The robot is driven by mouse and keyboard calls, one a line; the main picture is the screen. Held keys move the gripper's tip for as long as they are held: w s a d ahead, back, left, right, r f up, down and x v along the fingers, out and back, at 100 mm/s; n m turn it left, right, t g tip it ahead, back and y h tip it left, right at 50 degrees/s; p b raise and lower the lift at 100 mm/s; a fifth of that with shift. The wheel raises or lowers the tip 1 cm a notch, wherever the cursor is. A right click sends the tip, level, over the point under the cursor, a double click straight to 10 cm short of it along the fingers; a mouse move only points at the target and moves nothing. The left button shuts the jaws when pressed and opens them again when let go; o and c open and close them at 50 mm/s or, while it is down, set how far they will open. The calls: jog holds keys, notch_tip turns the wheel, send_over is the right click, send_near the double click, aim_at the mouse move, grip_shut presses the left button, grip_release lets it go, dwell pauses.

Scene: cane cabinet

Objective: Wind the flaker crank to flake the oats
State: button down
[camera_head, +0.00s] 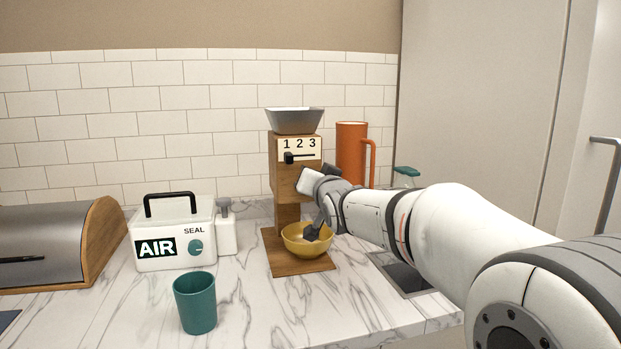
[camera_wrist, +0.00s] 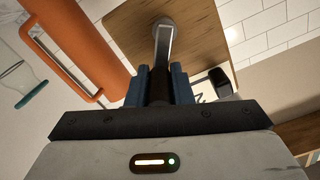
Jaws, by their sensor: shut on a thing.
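The flaker (camera_head: 284,177) is a wooden stand with a grey metal hopper (camera_head: 294,121) on top and a label reading 1 2 3. Its black slider knob (camera_head: 289,158) sits at the left, under the 1. In the wrist view the metal crank arm (camera_wrist: 163,47) runs from a round hub on the wooden side toward me. My gripper (camera_wrist: 158,88) is shut on the dark crank handle (camera_wrist: 159,84), between its blue fingers. In the head view my arm end covers the crank side. A yellow bowl (camera_head: 296,244) stands on the flaker base, partly hidden by my arm; its contents cannot be told.
An orange pitcher (camera_head: 350,152) stands close behind the flaker. A white AIR sealer (camera_head: 170,235) and a teal cup (camera_head: 195,302) stand to the left. A bread box (camera_head: 50,245) is at far left. The front counter between cup and flaker is clear.

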jog(key=shift+w+d+f+m+p, duration=0.1)
jog(key=shift+d+f+m+p, duration=0.1)
jog(key=shift+m, duration=0.5)
jog(key=shift+w+d+f+m+p, duration=0.1)
jog(key=shift+d+f+m+p, duration=0.1)
jog(key=shift+m, duration=0.5)
jog(key=shift+d+f+m+p, duration=0.15)
jog(key=shift+m+p, duration=0.05)
jog(key=shift+m, duration=0.5)
jog(key=c, duration=1.6)
grip_release()
jog(key=shift+o, duration=0.2)
jog(key=shift+s, duration=0.15)
jog(key=v, duration=0.7)
jog(key=shift+s, duration=0.25)
jog(key=shift+d, duration=0.15)
